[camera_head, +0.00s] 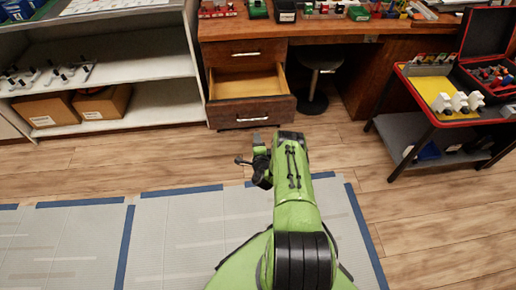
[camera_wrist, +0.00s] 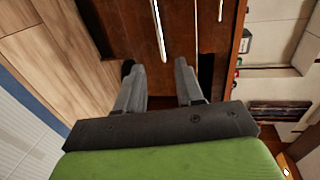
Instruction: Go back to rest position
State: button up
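My green arm reaches forward over the grey mat in the head view. My gripper (camera_head: 255,160) is at its far end, mostly seen from behind and partly hidden by the wrist. In the wrist view my gripper (camera_wrist: 160,82) has its two grey fingers spread apart. Nothing shows between the fingers except the wooden desk front behind. The gripper is in free space in front of the desk and touches nothing that I can see.
The wooden desk (camera_head: 300,28) has an open drawer (camera_head: 247,85). A stool (camera_head: 316,65) is under it. A white shelf (camera_head: 155,65) with cardboard boxes (camera_head: 102,101) is at left, a cart (camera_head: 412,125) at right. The taped mat (camera_head: 70,245) and wood floor (camera_head: 420,220) are clear.

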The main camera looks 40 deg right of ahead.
jog(key=shift+s+a, duration=0.1)
jog(key=shift+s, duration=0.1)
dwell(0.4)
